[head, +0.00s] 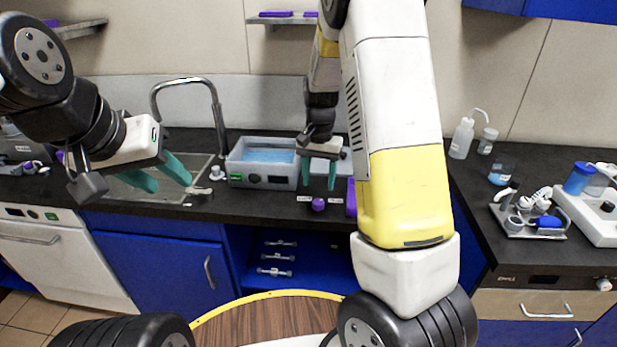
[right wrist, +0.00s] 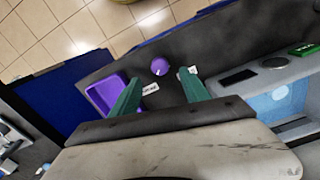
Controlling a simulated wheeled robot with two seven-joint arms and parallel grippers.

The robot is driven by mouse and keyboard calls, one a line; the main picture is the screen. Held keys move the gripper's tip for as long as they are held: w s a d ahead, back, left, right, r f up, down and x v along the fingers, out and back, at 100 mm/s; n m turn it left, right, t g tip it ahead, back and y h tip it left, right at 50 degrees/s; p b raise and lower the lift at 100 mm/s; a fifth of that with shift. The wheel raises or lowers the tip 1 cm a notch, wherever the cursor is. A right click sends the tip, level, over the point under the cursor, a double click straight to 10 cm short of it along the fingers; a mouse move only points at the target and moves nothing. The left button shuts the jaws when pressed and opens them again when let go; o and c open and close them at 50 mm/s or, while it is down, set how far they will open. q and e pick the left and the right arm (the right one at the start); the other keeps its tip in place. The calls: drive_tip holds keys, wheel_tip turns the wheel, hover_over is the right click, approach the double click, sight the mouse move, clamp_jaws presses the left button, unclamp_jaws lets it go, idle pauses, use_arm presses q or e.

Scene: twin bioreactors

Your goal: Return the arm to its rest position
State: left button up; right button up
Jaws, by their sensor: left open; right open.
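My left gripper (head: 160,180) has green fingers spread apart and empty. It hangs in front of the sink at the left of the head view. My right gripper (head: 319,172) is open and empty above the counter, just right of the water bath. Its green fingers also show in the right wrist view (right wrist: 160,95), pointing at the counter edge with nothing between them but the counter behind. My right arm (head: 395,110) rises tall through the middle of the head view and hides part of the counter behind it.
A water bath (head: 263,180) stands beside the sink (head: 150,195) and tap. A purple ball-like object (head: 318,204) and a purple tray (right wrist: 100,95) lie near the counter edge, with small labels. On the right counter are bottles (head: 462,138), a rack (head: 530,228) and a white device (head: 597,225).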

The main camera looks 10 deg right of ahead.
drive_tip(key=shift+r, duration=0.25)
drive_tip(key=s+a+r+n+t+y, duration=0.2)
drive_tip(key=s+r+n+t, duration=0.4)
drive_tip(key=s+r, duration=1.4)
drive_tip(key=s, duration=0.3)
drive_tip(key=shift+s, duration=0.25)
